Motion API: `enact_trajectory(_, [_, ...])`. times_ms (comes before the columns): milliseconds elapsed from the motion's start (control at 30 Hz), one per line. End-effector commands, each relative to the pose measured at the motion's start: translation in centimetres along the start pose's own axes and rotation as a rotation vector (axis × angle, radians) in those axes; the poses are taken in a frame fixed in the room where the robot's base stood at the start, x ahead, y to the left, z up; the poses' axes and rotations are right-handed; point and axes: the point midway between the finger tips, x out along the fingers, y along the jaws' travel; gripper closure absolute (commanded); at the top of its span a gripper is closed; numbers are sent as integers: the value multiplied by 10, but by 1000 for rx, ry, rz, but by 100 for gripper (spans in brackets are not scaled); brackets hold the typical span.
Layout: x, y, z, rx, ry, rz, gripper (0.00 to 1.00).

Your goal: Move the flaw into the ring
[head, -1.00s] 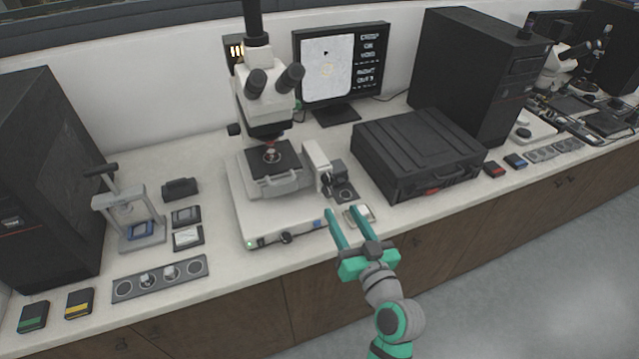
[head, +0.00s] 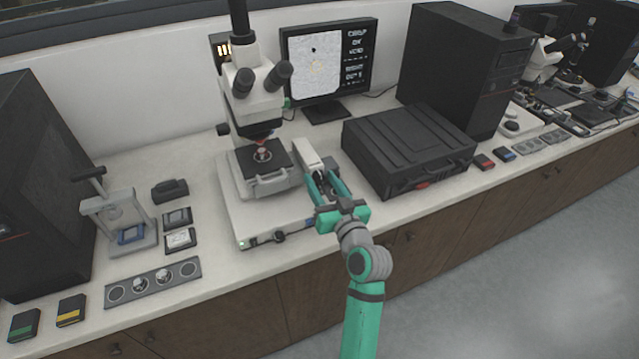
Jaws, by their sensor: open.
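The monitor (head: 375,60) shows a pale grey picture with a small dark flaw (head: 313,50) in its upper middle. A faint yellowish ring (head: 318,69) lies below the flaw, and the two are apart. The microscope (head: 255,100) stands left of the monitor, with a small reddish sample (head: 262,154) on its dark stage (head: 279,152). A white block with dark knobs is attached at the stage's right side. My gripper (head: 322,177) is open, its green fingers pointing at the dark knobs and partly hiding them. I cannot tell whether the fingers touch a knob.
A black case (head: 410,145) lies close to the right of my gripper, with a black computer tower (head: 465,70) behind it. A small press (head: 128,215) and a grey tray of round mounts (head: 153,282) are at left. The bench front edge runs below my gripper.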

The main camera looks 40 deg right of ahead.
Motion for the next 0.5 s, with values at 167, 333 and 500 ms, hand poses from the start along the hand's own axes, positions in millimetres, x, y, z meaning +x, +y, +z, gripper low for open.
enact_trajectory(167, [0, 1, 0, 0, 0, 2, 56])
enact_trajectory(333, [-1, 5, -1, 1, 1, 8, 82])
enact_trajectory(500, [-1, 4, 0, 1, 1, 7, 97])
